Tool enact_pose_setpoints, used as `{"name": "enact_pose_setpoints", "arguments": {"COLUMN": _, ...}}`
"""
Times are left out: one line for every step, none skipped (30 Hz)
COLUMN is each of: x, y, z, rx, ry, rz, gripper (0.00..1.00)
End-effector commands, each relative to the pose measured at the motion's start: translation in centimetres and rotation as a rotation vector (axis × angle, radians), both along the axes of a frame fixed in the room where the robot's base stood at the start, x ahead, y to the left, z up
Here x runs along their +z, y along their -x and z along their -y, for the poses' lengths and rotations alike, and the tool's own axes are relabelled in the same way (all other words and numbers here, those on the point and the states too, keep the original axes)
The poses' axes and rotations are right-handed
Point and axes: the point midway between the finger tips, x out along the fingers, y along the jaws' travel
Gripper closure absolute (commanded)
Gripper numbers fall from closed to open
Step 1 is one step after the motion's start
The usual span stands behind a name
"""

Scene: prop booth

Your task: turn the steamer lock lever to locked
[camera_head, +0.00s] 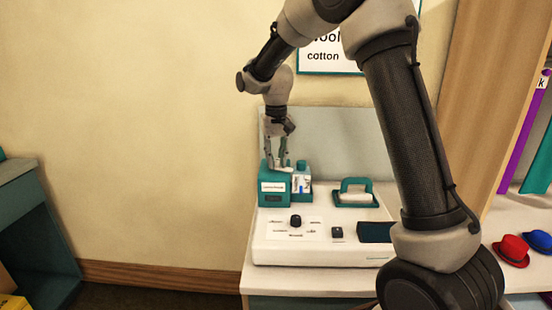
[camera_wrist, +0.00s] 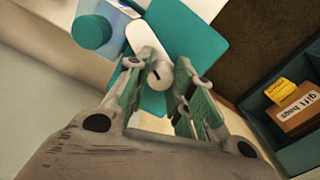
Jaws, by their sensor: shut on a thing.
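The steamer lock lever (camera_wrist: 142,38) is a pale bar with a round hub (camera_wrist: 160,74) that bears a dark mark. It sits on top of the teal box (camera_wrist: 196,36), which stands at the left back of the white steamer unit (camera_head: 325,252) in the head view, with a white label on its front. My gripper (camera_wrist: 158,88) points down over this box and is shut on the lever, with a finger on each side of its hub. The head view shows my gripper (camera_head: 278,163) at the box top, with the lever mostly hidden there. I cannot read any lock marking.
A small clear-and-white tank (camera_head: 301,180) with a blue part stands right beside the box. A teal-handled iron (camera_head: 354,193) rests behind the dial (camera_head: 295,221). Red (camera_head: 511,250) and blue hats lie at right. Shelves with boxes (camera_wrist: 300,107) show in the wrist view.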

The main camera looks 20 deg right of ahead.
Motion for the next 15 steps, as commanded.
{"name": "enact_pose_setpoints", "arguments": {"x": 0.07, "y": -0.05, "z": -0.01, "rx": 0.041, "ry": 0.0, "rz": 0.002, "gripper": 1.0}}
{"name": "enact_pose_setpoints", "arguments": {"x": 0.07, "y": -0.05, "z": -0.01, "rx": 0.068, "ry": 0.0, "rz": 0.002, "gripper": 1.0}}
{"name": "enact_pose_setpoints", "arguments": {"x": 0.08, "y": -0.05, "z": -0.01, "rx": 0.104, "ry": 0.0, "rz": 0.002, "gripper": 1.0}}
{"name": "enact_pose_setpoints", "arguments": {"x": 0.08, "y": -0.05, "z": -0.01, "rx": 0.131, "ry": 0.0, "rz": 0.002, "gripper": 1.0}}
{"name": "enact_pose_setpoints", "arguments": {"x": 0.08, "y": -0.05, "z": -0.01, "rx": 0.157, "ry": 0.0, "rz": 0.002, "gripper": 1.0}}
{"name": "enact_pose_setpoints", "arguments": {"x": 0.08, "y": -0.05, "z": -0.01, "rx": 0.191, "ry": 0.0, "rz": 0.002, "gripper": 1.0}}
{"name": "enact_pose_setpoints", "arguments": {"x": 0.08, "y": -0.06, "z": -0.01, "rx": 0.215, "ry": 0.0, "rz": 0.002, "gripper": 1.0}}
{"name": "enact_pose_setpoints", "arguments": {"x": 0.08, "y": -0.06, "z": -0.01, "rx": 0.238, "ry": 0.0, "rz": 0.002, "gripper": 1.0}}
{"name": "enact_pose_setpoints", "arguments": {"x": 0.08, "y": -0.06, "z": -0.01, "rx": 0.268, "ry": 0.0, "rz": 0.002, "gripper": 1.0}}
{"name": "enact_pose_setpoints", "arguments": {"x": 0.08, "y": -0.06, "z": -0.01, "rx": 0.29, "ry": 0.0, "rz": 0.002, "gripper": 1.0}}
{"name": "enact_pose_setpoints", "arguments": {"x": 0.08, "y": -0.06, "z": -0.01, "rx": 0.311, "ry": 0.0, "rz": 0.002, "gripper": 1.0}}
{"name": "enact_pose_setpoints", "arguments": {"x": 0.08, "y": -0.06, "z": 0.0, "rx": 0.336, "ry": 0.0, "rz": 0.002, "gripper": 1.0}}
{"name": "enact_pose_setpoints", "arguments": {"x": 0.08, "y": -0.06, "z": 0.0, "rx": 0.354, "ry": 0.0, "rz": 0.002, "gripper": 1.0}}
{"name": "enact_pose_setpoints", "arguments": {"x": 0.08, "y": -0.06, "z": 0.0, "rx": 0.372, "ry": 0.0, "rz": 0.002, "gripper": 1.0}}
{"name": "enact_pose_setpoints", "arguments": {"x": 0.08, "y": -0.06, "z": 0.0, "rx": 0.392, "ry": 0.0, "rz": 0.002, "gripper": 1.0}}
